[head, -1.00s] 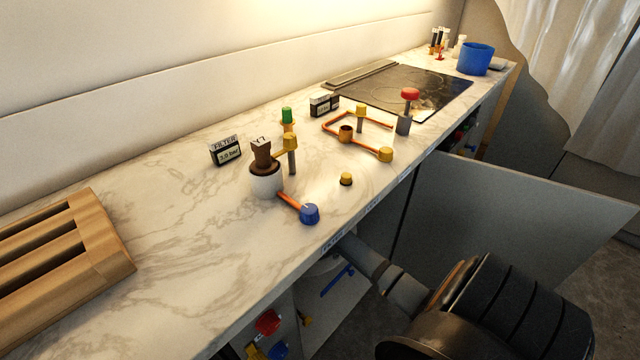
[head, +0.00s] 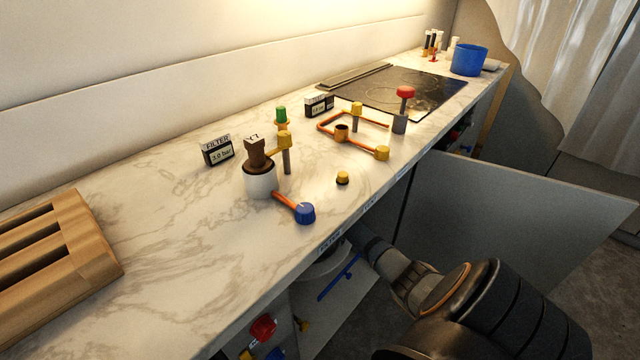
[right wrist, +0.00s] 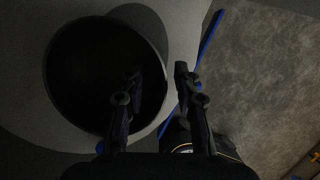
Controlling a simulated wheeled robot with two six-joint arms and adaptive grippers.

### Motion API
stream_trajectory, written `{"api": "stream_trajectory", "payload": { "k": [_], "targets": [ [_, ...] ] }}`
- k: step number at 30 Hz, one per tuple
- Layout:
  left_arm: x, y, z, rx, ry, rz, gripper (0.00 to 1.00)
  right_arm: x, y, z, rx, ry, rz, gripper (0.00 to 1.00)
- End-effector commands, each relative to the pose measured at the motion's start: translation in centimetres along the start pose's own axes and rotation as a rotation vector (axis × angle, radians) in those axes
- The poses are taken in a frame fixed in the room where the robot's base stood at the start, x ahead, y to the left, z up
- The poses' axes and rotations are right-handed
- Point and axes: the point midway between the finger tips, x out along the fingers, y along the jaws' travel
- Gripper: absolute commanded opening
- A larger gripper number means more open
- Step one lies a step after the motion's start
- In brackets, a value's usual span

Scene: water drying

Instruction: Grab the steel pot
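The steel pot (right wrist: 85,75) shows in the right wrist view as a dark, round, open vessel on a light grey surface at the left. My right gripper (right wrist: 158,85) is open above it. One finger is over the pot's dark inside and the other is outside its right rim, so the wall lies between them; contact cannot be told. In the head view my right arm reaches into the open cabinet under the counter, and the counter edge hides the fingertips. A grey rounded part, perhaps the pot, shows there only in part. My left gripper is not in view.
The marble counter (head: 160,240) carries orange pipework, a white cup (head: 260,183), a blue knob (head: 305,213) and a black hob (head: 400,92). An open grey cabinet door (head: 530,210) stands right of my arm. A blue bar (head: 338,278) and a red knob (head: 263,328) are below the counter.

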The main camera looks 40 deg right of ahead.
Motion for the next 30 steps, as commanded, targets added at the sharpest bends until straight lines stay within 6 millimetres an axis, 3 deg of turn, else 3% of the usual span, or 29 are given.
{"api": "stream_trajectory", "payload": {
  "k": [5, 12, 30],
  "targets": [
    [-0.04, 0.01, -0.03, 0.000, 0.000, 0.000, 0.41, -0.03, 0.03, 0.03, 0.000, -0.001, 0.001, 0.31],
    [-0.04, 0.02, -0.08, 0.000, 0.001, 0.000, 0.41, -0.04, 0.03, 0.02, 0.000, -0.001, 0.000, 0.00],
    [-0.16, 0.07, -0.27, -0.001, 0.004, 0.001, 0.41, -0.34, -0.01, 0.12, -0.001, -0.001, -0.001, 0.00]
  ]
}}
